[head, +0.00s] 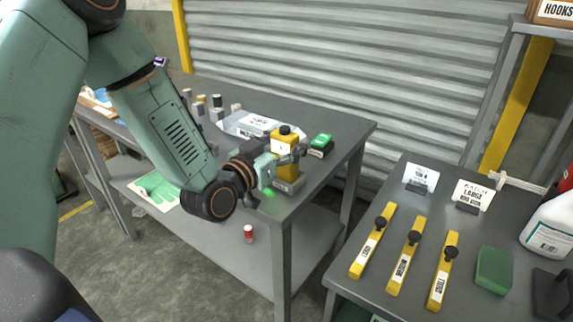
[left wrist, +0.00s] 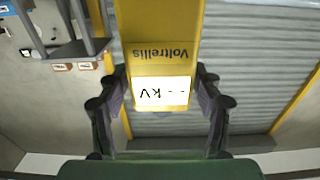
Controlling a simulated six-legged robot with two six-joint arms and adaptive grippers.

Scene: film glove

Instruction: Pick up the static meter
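The static meter (head: 285,158) is a yellow box with a black knob on top, upright near the front right corner of the grey workbench. In the left wrist view its yellow face (left wrist: 162,62) appears upside down, with the name Voltrellis and a white display reading "-- KV". My left gripper (head: 287,158) comes at it from the front left. In the left wrist view its two dark fingers (left wrist: 160,75) lie against both sides of the meter and look shut on it. A grey block (head: 290,186) is just below the meter; I cannot tell whether they touch. My right gripper is not in view.
A clear tray (head: 258,125) with a label is behind. A nearer table at right holds yellow bars (head: 405,262), a green block (head: 494,270) and a white jug (head: 550,232).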

